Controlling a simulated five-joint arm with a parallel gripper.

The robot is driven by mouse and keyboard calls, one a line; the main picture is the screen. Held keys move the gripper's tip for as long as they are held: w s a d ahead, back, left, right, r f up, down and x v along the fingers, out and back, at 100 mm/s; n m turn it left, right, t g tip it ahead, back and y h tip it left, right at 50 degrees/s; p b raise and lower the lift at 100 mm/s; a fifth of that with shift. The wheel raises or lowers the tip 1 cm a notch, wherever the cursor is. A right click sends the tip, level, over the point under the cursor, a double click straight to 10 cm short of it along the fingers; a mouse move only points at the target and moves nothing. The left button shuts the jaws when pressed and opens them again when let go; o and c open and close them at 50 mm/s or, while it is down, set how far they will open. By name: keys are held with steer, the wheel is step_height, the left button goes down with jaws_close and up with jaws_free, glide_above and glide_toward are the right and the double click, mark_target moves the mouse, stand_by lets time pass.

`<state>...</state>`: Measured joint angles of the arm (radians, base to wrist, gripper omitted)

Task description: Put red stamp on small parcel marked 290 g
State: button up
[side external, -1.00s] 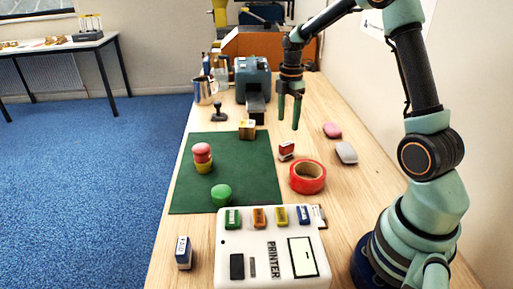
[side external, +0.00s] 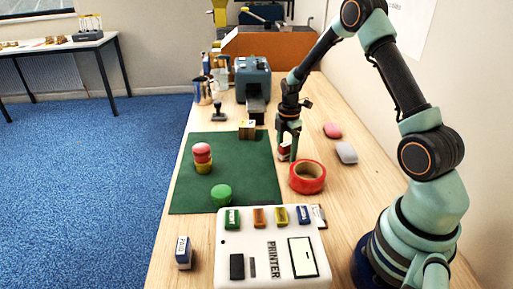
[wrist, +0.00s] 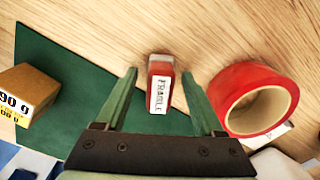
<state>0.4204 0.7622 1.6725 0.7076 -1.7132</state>
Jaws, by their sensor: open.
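The red stamp (wrist: 159,88) stands on the wooden bench, its white label reading FRAGILE. In the side view the stamp (side external: 283,153) is partly hidden by my gripper (side external: 288,150). My gripper is open. In the wrist view its green fingers (wrist: 158,75) stand on either side of the stamp, with a gap on each side. The small parcel (side external: 247,129) is a brown box on the far right part of the green mat (side external: 236,180). In the wrist view the parcel (wrist: 32,84) is cut by the left edge, its label showing "90 g".
A red tape roll (side external: 307,177) lies close to the stamp. Pink (side external: 332,130) and grey (side external: 346,153) rounded objects lie farther right. A red-over-yellow stack (side external: 203,158) and a green dome (side external: 221,192) are on the mat. A white printer (side external: 272,255) stands in front.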

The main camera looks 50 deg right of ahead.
mark_target(287, 143)
steer(key=shift+c, duration=0.3)
jaws_close()
step_height(287, 143, up, 19)
steer(key=s+a+r+m, duration=0.2)
steer(key=a+m, duration=0.5)
steer(key=a, duration=0.2)
steer(key=s+a+r+m, duration=0.1)
steer(key=s+a+m, duration=0.1)
steer(key=a+m, duration=0.6)
steer(key=shift+s+a+f, duration=0.2)
steer(key=shift+s+f, duration=0.4)
steer(key=shift+f, duration=0.1)
steer(key=shift+s+a+f, duration=0.25)
steer(key=shift+s+f, duration=0.4)
steer(key=shift+f, duration=0.05)
steer(key=shift+s+a+f, duration=0.2)
steer(key=shift+s+f, duration=0.4)
steer(key=shift+f, duration=0.1)
